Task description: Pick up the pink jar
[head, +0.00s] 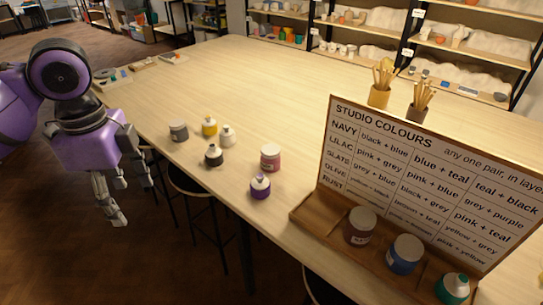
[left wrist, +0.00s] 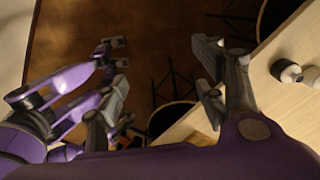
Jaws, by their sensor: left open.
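The pink jar (head: 270,157) with a pale lid stands upright on the wooden table, right of the loose jars and behind the purple jar (head: 260,187). My left gripper (head: 132,203) is open and empty, off the table's left edge over the floor, well left of the pink jar. Its spread fingers also show in the left wrist view (left wrist: 162,88), where I cannot make out the pink jar. Another purple arm with grey finger ends, apparently my right one (left wrist: 118,53), shows at the left of that view; its opening is unclear.
Grey (head: 179,131), yellow (head: 209,126), white (head: 228,135) and black (head: 213,155) jars stand left of the pink jar. A wooden rack (head: 311,222) with several jars and a colour sign (head: 430,170) stands right. Stools (head: 195,185) are beside the table. The table's far middle is clear.

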